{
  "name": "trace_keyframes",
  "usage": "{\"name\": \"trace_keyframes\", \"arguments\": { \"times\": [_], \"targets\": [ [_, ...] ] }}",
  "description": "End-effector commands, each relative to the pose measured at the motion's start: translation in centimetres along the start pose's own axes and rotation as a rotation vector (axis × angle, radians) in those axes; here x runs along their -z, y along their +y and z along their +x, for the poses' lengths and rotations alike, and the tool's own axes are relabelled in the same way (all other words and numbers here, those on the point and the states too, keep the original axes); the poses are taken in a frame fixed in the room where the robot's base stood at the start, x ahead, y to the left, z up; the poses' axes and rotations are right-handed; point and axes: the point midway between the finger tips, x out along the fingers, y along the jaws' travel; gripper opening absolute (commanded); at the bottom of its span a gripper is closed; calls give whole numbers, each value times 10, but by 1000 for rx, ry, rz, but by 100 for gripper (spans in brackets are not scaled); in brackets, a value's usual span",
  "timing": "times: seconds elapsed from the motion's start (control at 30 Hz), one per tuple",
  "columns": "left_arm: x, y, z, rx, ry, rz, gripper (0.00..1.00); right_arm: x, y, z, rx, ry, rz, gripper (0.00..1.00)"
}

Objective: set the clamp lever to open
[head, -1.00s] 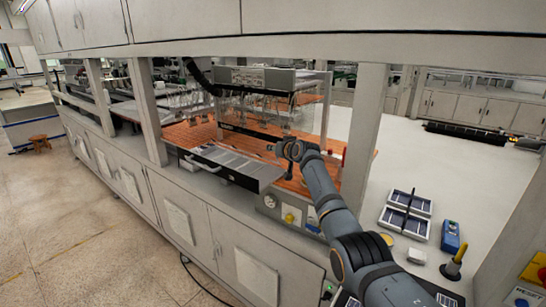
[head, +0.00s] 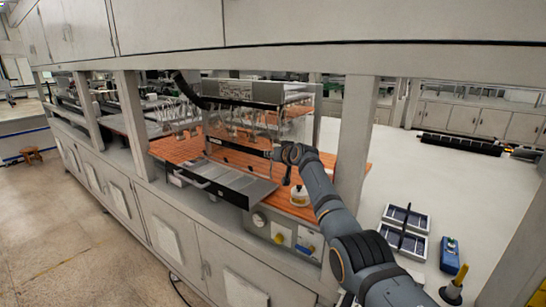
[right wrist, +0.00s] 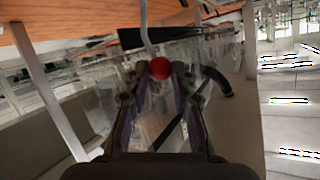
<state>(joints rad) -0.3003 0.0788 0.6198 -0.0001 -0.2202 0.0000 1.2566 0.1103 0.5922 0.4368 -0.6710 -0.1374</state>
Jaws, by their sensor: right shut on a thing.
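The clamp lever shows in the right wrist view as a thin grey rod (right wrist: 147,28) with a red ball knob (right wrist: 159,69) at its end. The knob sits between the fingertips of my right gripper (right wrist: 159,78), which is shut on it. In the head view my right gripper (head: 284,153) is at the right front of the clear-sided frame on the bench; the knob cannot be made out there. My left gripper is not in view.
A metal tray (head: 225,182) with a handle juts from the bench front. A white round item (head: 299,196) stands on the wooden top (head: 180,149) beside my arm. A panel with a yellow knob (head: 279,238) is below.

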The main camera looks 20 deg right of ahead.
Motion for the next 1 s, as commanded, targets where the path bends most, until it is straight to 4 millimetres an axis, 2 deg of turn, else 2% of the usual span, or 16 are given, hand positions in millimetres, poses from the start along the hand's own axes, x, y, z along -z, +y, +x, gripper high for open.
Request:
{"name": "trace_keyframes", "arguments": {
  "times": [0.03, 0.43, 0.47, 0.53, 0.87, 1.0],
  "targets": [
    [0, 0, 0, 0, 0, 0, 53, 5, -1, -1, 2, 9, 0, 0],
    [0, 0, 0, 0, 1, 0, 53, 4, -2, -1, 3, 7, 0, 0],
    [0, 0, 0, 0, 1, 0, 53, 4, -2, -1, 3, 7, 0, 26],
    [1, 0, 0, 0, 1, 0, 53, 4, -2, -1, 3, 6, 0, 35],
    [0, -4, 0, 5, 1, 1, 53, 0, -1, -1, 2, 1, 0, 35],
    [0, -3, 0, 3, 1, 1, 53, 0, 0, -8, 3, 2, 1, 35]
  ]
}}
